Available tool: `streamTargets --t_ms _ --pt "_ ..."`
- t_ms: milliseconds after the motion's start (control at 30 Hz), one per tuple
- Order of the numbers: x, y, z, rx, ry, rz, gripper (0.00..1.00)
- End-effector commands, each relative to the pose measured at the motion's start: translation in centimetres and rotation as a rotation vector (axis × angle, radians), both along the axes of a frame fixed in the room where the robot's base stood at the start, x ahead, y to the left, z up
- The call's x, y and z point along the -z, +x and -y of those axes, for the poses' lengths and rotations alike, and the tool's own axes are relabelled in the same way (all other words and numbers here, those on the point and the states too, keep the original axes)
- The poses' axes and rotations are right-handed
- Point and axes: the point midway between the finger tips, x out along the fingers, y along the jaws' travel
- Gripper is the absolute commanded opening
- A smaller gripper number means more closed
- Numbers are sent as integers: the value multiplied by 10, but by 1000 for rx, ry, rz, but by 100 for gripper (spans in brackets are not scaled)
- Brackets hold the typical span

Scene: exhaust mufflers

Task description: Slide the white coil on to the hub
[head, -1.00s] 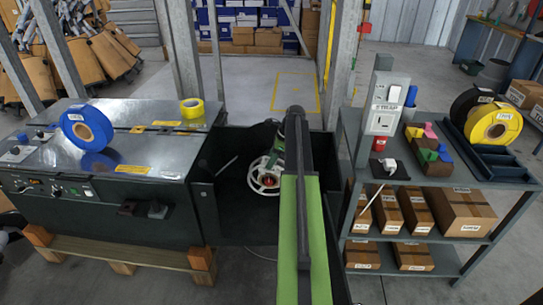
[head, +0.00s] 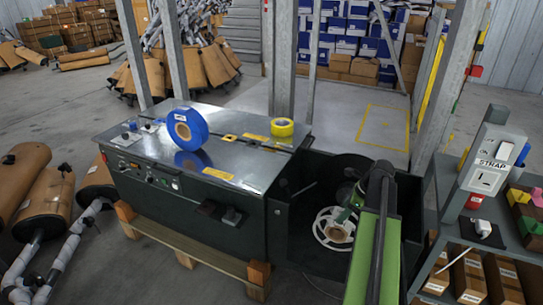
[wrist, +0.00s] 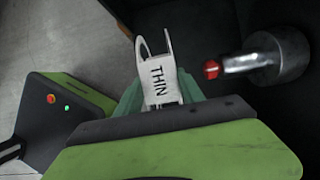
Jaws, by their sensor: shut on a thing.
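My gripper (wrist: 158,95) has green fingers shut on a white forked piece (wrist: 160,82) marked "THIN". In the head view my gripper (head: 352,207) is inside the dark bay, beside a white spoked ring (head: 323,236). I cannot tell whether the ring and the held piece are one thing. No plain full white coil shows. In the wrist view a metal shaft with a red tip (wrist: 211,70), likely the hub, sticks out of a grey cylinder (wrist: 282,57). It is right of the held piece, with a gap between them, and its tip is bare.
The strapping machine (head: 190,215) stands left of the bay, with a blue coil (head: 188,129) and a yellow roll (head: 282,127) on top. A shelf cart (head: 447,205) is close on the right. Dark bay walls (head: 293,240) surround my gripper.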

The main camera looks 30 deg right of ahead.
Motion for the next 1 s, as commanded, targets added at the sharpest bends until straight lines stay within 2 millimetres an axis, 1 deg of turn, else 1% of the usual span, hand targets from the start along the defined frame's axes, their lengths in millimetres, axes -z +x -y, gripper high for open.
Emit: streamTargets --t_ms 33,67,167,267,400,467,500,567,700,800,833,900,1000 --pt "-15 0 0 0 1 1 0" --pt "-21 0 0 0 1 1 0" --pt "-48 0 0 0 1 1 0" --pt "-83 0 0 0 1 1 0" --pt "-134 0 0 0 1 1 0" --pt "-155 0 0 1 1 1 0" --pt "-169 0 0 1 1 1 0" --pt "-190 0 0 1 1 1 0" --pt "-238 0 0 1 1 1 0" --pt "-263 0 0 1 1 1 0" --pt "-268 0 1 1 1 1 0" --pt "-274 0 1 1 1 1 0" --pt "-275 0 1 1 1 1 0"
